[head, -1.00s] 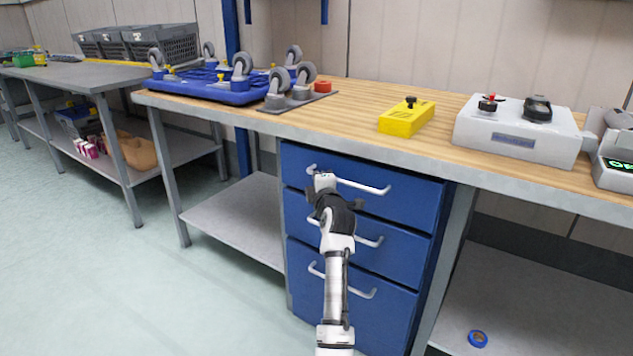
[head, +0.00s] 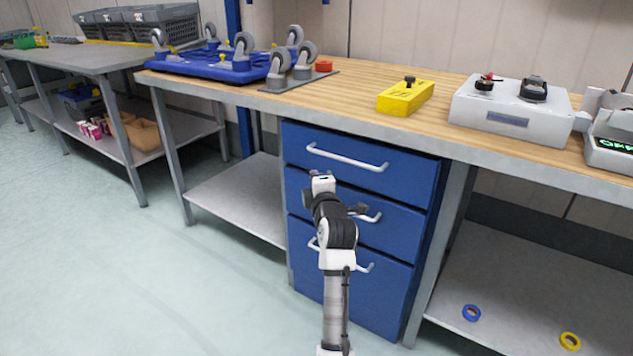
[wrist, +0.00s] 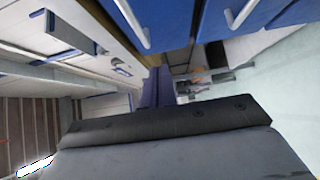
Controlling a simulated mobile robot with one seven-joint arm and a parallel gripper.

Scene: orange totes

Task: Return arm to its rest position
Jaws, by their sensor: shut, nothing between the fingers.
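My arm (head: 336,275) rises from the bottom of the head view in front of the blue drawer unit (head: 345,195). My gripper (head: 323,187) is at the far end of the arm, shut and empty, and appears in front of the middle drawer. Its fingertips are small and hard to make out there. In the wrist view a dark grey part of my own body fills the lower middle, and blue drawer fronts (wrist: 190,22) with white handles show at the top.
The wooden workbench (head: 360,85) stands above the drawers. On it are a yellow box (head: 405,99), a grey control box (head: 510,112) and a blue wheeled frame (head: 215,67). A blue ring (head: 471,313) and a yellow ring (head: 570,341) lie on the lower shelf. Floor at left is clear.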

